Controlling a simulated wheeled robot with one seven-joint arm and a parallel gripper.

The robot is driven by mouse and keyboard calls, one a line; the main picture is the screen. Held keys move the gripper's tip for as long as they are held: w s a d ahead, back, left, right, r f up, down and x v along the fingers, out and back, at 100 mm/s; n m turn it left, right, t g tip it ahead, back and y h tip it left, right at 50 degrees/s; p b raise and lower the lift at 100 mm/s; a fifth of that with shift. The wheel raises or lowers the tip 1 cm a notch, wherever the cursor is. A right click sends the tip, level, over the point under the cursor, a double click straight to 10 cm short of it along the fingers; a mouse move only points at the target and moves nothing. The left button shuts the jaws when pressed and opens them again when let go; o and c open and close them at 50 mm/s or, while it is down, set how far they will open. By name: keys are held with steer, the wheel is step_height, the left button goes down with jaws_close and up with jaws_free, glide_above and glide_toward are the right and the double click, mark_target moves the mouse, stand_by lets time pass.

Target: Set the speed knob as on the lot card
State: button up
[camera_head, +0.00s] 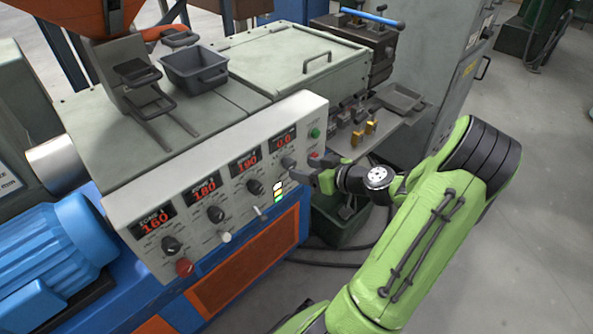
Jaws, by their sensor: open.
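A sloped control panel (215,185) carries a row of red digital displays, with a dark knob under each. The knob at the right end (288,163) sits below the rightmost display (284,139), whose digits are too small to read surely; I take it as the speed knob, though its label is not legible. My gripper (306,177) is open in front of the panel's right end, just right of and below that knob. I cannot tell whether it touches the panel. No lot card can be made out.
The other displays read 160, 180 and 190. A red button (185,267) and a green button (315,133) are on the panel. A grey bin (195,68) sits on the machine top. A dark green bin (343,222) stands below my gripper.

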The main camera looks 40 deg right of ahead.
mark_target(293, 166)
steer(key=x, duration=0.4)
steer(key=shift+w+f+b, duration=0.15)
steer(key=shift+w+b, duration=0.1)
steer(key=shift+b, duration=0.05)
steer(key=c, duration=1)
steer(key=m+y+p, duration=0.2)
steer(key=m+y, duration=0.1)
steer(key=m, duration=0.1)
steer(key=shift+d+p, duration=0.1)
steer(key=shift+p, duration=0.3)
steer(key=m+t+y+p, duration=0.1)
steer(key=m+y, duration=0.1)
steer(key=m, duration=0.2)
steer(key=shift+f+m+p, duration=0.15)
steer(key=shift+m+p, duration=0.15)
steer(key=shift+p, duration=0.1)
steer(key=m+t, duration=0.1)
steer(key=m, duration=0.1)
steer(key=m+t+y, duration=0.1)
steer(key=m, duration=0.2)
steer(key=shift+f+m+t, duration=0.15)
steer(key=shift+m+t, duration=0.15)
steer(key=m+t, duration=0.2)
steer(key=m, duration=0.4)
steer(key=shift+m+t+h, duration=0.3)
